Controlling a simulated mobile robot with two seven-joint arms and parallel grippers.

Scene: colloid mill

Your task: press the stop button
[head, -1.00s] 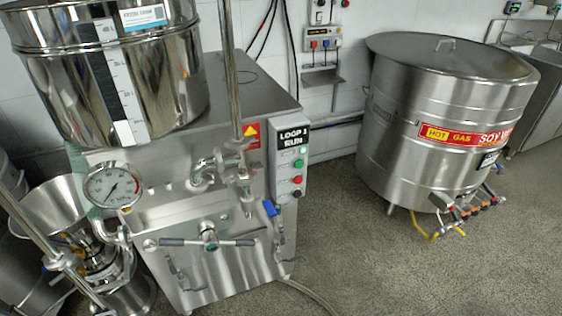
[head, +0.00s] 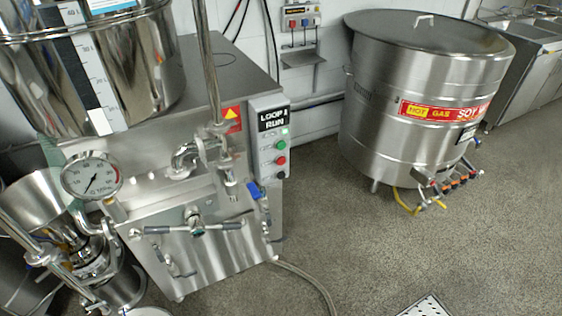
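The control box (head: 271,137) is on the right side of the steel mill cabinet (head: 205,90), with a "LOOP 1 RUN" label at its top. Neither of my grippers shows in the head view.
A steel hopper (head: 150,62), a pressure gauge (head: 91,176) and pipes stand at the left. A blue-handled valve (head: 254,192) sits just below the control box. A large kettle (head: 425,95) stands at the right.

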